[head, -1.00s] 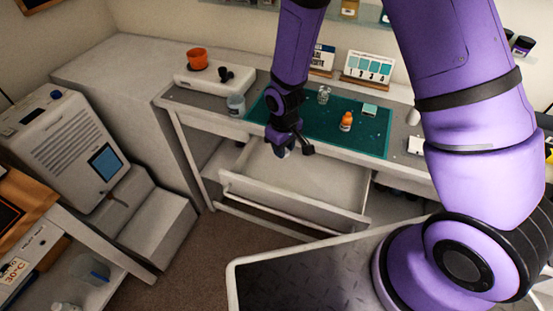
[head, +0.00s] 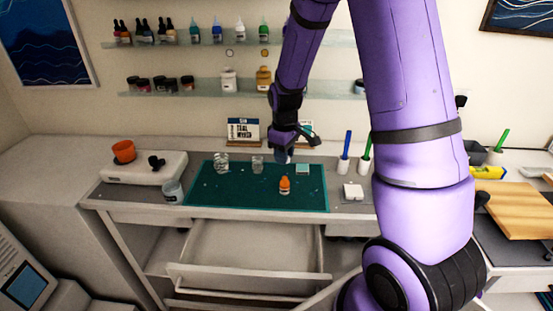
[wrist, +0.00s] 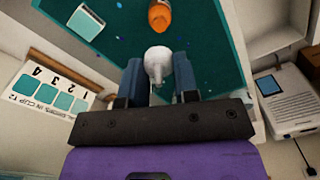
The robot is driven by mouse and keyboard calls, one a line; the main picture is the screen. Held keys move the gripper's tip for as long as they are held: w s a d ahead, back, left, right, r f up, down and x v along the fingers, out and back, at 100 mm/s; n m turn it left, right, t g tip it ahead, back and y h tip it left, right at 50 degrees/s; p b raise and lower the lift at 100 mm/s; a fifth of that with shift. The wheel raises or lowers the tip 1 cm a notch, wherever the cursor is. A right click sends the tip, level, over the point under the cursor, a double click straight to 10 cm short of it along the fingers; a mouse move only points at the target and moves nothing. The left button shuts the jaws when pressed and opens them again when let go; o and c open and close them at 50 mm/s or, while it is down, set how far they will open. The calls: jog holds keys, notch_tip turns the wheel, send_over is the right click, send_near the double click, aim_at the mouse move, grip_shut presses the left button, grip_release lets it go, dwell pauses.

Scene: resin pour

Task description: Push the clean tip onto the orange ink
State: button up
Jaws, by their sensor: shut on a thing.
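The orange ink (head: 284,186) is a small orange bottle standing upright on the green mat; part of it shows at the top of the wrist view (wrist: 160,15). My gripper (head: 284,156) is above the back part of the mat, behind the bottle in the head view. In the wrist view my gripper (wrist: 158,82) is shut on the clean tip (wrist: 157,60), a small white nozzle-shaped piece between the blue fingers. The tip is apart from the bottle. The end held between the fingers is partly hidden.
The green mat (head: 230,197) also bears clear cups (head: 257,164) and a small pale teal block (head: 303,169). A drawer (head: 245,252) stands open below. Shelves (head: 240,87) with bottles are behind.

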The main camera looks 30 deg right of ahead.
aim_at(284, 177)
jog(key=shift+f, duration=2.9)
jog(key=shift+f, duration=0.2)
jog(key=o, duration=1.4)
jog(key=shift+o, duration=0.2)
jog(key=shift+r, duration=0.1)
jog(key=shift+r, duration=3.45)
grip_shut()
